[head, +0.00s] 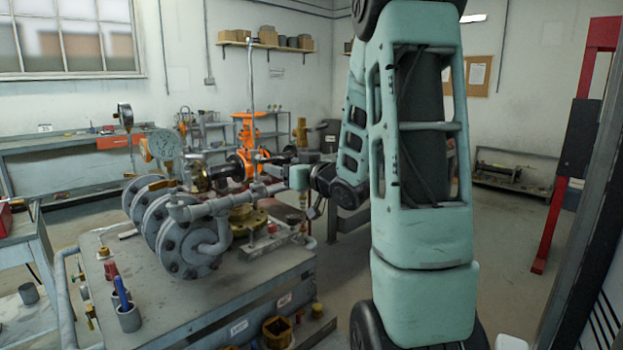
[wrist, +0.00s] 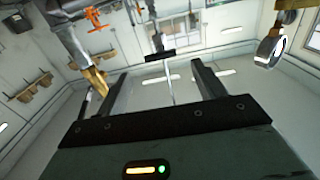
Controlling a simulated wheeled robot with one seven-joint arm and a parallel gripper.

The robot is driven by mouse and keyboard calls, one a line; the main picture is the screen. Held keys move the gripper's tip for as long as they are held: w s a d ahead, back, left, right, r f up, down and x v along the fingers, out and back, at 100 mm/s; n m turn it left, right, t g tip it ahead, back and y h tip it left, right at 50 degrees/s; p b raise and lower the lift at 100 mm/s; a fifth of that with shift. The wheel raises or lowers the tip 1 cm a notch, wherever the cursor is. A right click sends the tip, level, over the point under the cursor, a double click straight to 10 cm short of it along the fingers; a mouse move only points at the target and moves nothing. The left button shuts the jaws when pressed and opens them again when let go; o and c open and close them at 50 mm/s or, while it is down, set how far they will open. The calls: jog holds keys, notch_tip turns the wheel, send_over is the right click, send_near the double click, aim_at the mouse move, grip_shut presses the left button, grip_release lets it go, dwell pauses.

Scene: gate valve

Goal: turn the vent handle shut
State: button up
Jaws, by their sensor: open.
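I cannot single out the vent handle with certainty. An orange valve (head: 247,140) with a tall thin rod (head: 250,60) above it stands at the back of the pipework. My gripper (head: 268,172) reaches in from the right, close to this valve. Its fingers are small and partly mixed with the pipes there. In the wrist view my gripper (wrist: 158,70) is open, with its two dark fingers apart. A thin rod (wrist: 169,85) and a dark bar (wrist: 160,56) show between them; contact is not clear. A small orange part (wrist: 96,18) shows at upper left.
Grey flanged pipes (head: 185,240) and a pressure gauge (head: 163,145) fill the bench (head: 200,310) left of my gripper. A brass fitting (wrist: 95,80) shows beside the left finger in the wrist view. A red post (head: 570,150) stands at right.

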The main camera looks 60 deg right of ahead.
jog(key=b+v, duration=0.8)
jog(key=v, duration=0.1)
jog(key=shift+s, duration=0.35)
